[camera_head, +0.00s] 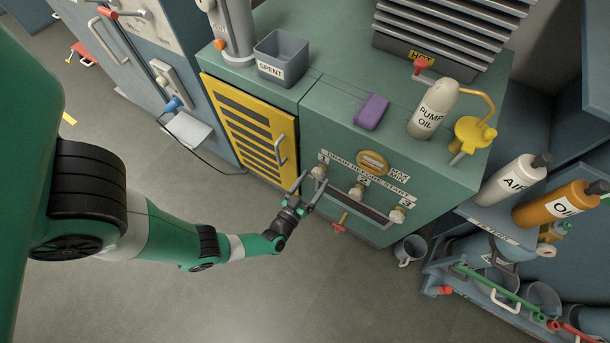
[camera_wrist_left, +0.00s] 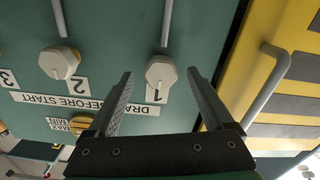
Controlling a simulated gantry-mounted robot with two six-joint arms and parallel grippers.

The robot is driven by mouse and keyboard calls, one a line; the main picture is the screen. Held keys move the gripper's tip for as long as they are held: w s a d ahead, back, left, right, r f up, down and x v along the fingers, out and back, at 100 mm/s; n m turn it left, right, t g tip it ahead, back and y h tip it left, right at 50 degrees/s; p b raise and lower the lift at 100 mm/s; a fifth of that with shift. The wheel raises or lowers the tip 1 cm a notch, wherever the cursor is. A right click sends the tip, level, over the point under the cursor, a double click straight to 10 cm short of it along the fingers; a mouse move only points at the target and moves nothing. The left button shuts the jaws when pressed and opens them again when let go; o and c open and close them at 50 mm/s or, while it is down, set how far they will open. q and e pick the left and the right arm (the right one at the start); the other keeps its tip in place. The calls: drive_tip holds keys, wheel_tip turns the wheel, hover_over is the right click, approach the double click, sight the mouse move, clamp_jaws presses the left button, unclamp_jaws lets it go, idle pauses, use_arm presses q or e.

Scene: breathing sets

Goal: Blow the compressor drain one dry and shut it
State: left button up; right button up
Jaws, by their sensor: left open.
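The drain one knob (camera_head: 318,172), pale and faceted, sits at the left of a row on the front of the green compressor cabinet (camera_head: 335,105). It also shows in the left wrist view (camera_wrist_left: 161,72), upside down, beside the label "1". My left gripper (camera_head: 312,182) is open and empty in front of it. In the wrist view the knob appears between the two fingertips, with no clear contact. The drain two knob (camera_head: 357,191) and drain three knob (camera_head: 397,215) are to its right. Whether any drain is open cannot be told.
A yellow louvred door (camera_head: 255,125) with a bar handle is left of drain one. A red-handled valve (camera_head: 340,226) hangs below the row. A grey cup (camera_head: 409,250) stands on the floor. An oil bottle (camera_head: 433,108) and purple block (camera_head: 371,112) sit on top.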

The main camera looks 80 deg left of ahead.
use_arm(q)
drive_tip(key=p+v, duration=0.2)
drive_tip(key=v, duration=0.9)
